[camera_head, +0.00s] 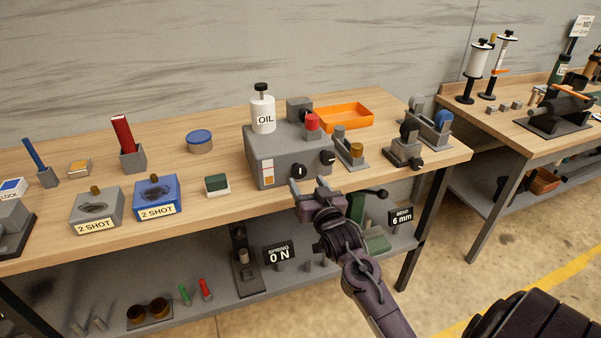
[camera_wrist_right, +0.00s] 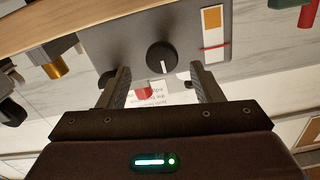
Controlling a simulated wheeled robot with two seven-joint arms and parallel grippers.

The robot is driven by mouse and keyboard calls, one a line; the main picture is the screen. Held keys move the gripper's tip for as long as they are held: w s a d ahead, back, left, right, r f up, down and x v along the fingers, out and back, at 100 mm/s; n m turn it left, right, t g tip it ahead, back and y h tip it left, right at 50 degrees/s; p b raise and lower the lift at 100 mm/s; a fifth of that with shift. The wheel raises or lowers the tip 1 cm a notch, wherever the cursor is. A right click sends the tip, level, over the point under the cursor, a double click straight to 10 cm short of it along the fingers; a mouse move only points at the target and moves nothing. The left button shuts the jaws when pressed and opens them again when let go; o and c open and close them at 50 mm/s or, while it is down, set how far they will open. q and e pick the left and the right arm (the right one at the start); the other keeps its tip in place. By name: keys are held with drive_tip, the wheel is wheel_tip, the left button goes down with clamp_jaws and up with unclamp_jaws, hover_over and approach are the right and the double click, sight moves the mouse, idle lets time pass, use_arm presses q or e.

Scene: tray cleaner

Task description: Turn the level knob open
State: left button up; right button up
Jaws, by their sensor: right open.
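A grey box (camera_head: 268,165) stands at the front of the bench with an upright gauge strip (camera_head: 267,172) at its front left. A round black knob (camera_head: 299,172) with a white pointer line is on its front face beside the gauge. This knob also shows in the right wrist view (camera_wrist_right: 161,57), with the gauge (camera_wrist_right: 213,35) beside it. A second black knob (camera_head: 327,157) is further right. No label readable here names the level knob. My right gripper (camera_head: 309,185) is open, its fingertips just short of the knob by the gauge, on either side of it. My left gripper is out of view.
A white OIL bottle (camera_head: 262,112) and a red cap (camera_head: 312,122) top the box. An orange tray (camera_head: 345,117) is behind. A small fixture with a brass cylinder (camera_head: 356,152) stands close right.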

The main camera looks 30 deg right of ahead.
sight(300, 174)
drive_tip(key=x, duration=0.4)
drive_tip(key=shift+w+a, duration=0.1)
drive_tip(key=shift+w, duration=0.05)
drive_tip(key=shift+w+p, duration=0.3)
drive_tip(key=shift+w, duration=0.25)
drive_tip(key=c, duration=1)
